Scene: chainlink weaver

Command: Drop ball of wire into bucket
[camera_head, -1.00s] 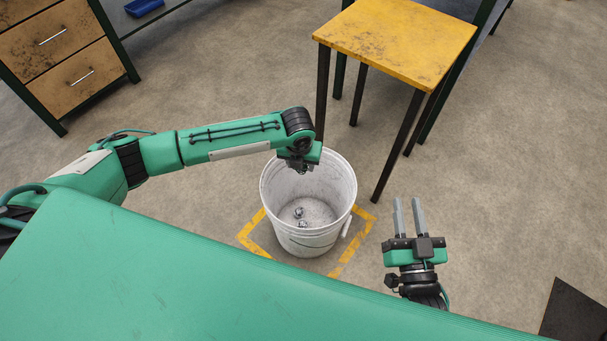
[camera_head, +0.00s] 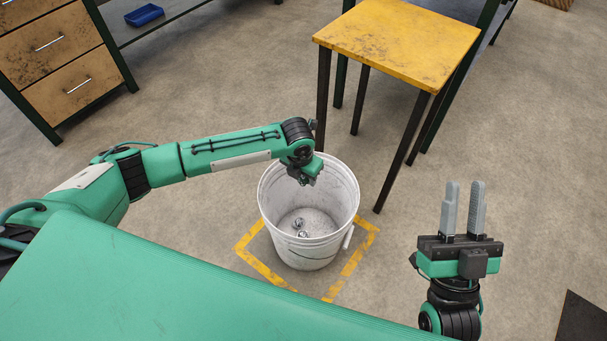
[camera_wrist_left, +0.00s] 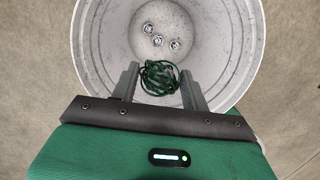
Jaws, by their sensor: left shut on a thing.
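The ball of wire (camera_wrist_left: 159,77) is a tangle of dark green wire. My left gripper (camera_head: 306,180) is shut on it, with one finger on each side in the left wrist view. The white bucket (camera_head: 351,205) stands on the floor below, and the gripper hangs over its opening near the back rim. The bucket also shows under the ball in the left wrist view (camera_wrist_left: 85,45). In the head view the ball cannot be made out behind the gripper. My right gripper (camera_head: 465,184) is open and empty, right of the bucket, with its fingers apart.
Small shiny metal pieces (camera_wrist_left: 157,40) lie on the bucket's bottom. Yellow tape (camera_head: 262,263) marks the floor around the bucket. A yellow-topped table (camera_head: 400,40) stands close behind it to the right. A wooden drawer cabinet (camera_head: 55,60) is at the far left.

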